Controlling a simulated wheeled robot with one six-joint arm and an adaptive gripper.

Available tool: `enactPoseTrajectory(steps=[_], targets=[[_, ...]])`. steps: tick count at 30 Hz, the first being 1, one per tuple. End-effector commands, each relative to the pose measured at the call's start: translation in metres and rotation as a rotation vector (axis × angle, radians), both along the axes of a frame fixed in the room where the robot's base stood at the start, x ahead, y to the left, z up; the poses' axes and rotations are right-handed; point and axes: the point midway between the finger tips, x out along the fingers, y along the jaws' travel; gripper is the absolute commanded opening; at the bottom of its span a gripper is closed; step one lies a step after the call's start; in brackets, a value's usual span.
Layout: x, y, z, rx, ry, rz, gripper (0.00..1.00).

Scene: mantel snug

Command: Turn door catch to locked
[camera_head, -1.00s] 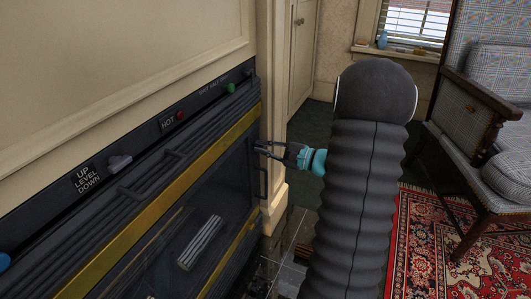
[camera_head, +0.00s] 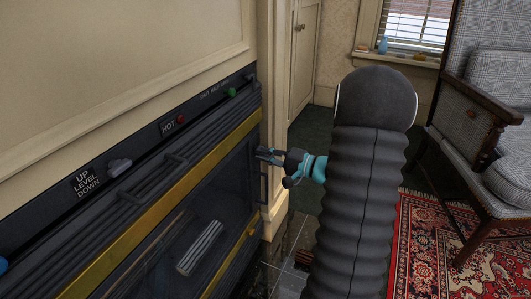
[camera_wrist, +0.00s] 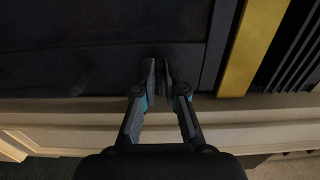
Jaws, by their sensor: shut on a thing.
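The dark glazed door (camera_head: 215,215) of the heater fills the lower left of the head view. It also shows as a dark panel in the wrist view (camera_wrist: 90,65). My gripper (camera_head: 263,153) is at the door's right end, just above a black bar handle (camera_head: 263,185). In the wrist view my gripper (camera_wrist: 160,78) has its fingertips close together against the dark panel, shut on a small part there. This is at the place of the door catch, which the fingers hide. I cannot tell which way the catch points.
A brass strip (camera_head: 170,200) runs along the heater front. Above it are a grey lever (camera_head: 119,166) marked UP LEVEL DOWN, a red knob (camera_head: 181,119) and a green knob (camera_head: 231,92). A plaid armchair (camera_head: 490,110) and red rug (camera_head: 440,250) lie to the right.

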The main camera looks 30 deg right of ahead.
Motion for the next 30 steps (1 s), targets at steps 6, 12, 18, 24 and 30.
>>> enactPoseTrajectory(steps=[6, 12, 18, 24, 30], targets=[[0.002, -0.003, 0.005, -0.008, -0.015, -0.007, 0.00], [0.002, -0.003, 0.006, -0.008, -0.016, -0.007, 0.00], [0.002, -0.002, 0.004, -0.007, -0.013, -0.005, 0.35], [0.001, -0.001, 0.003, -0.005, -0.009, -0.003, 0.35], [-0.011, -0.012, 0.002, -0.005, -0.009, -0.006, 0.35]])
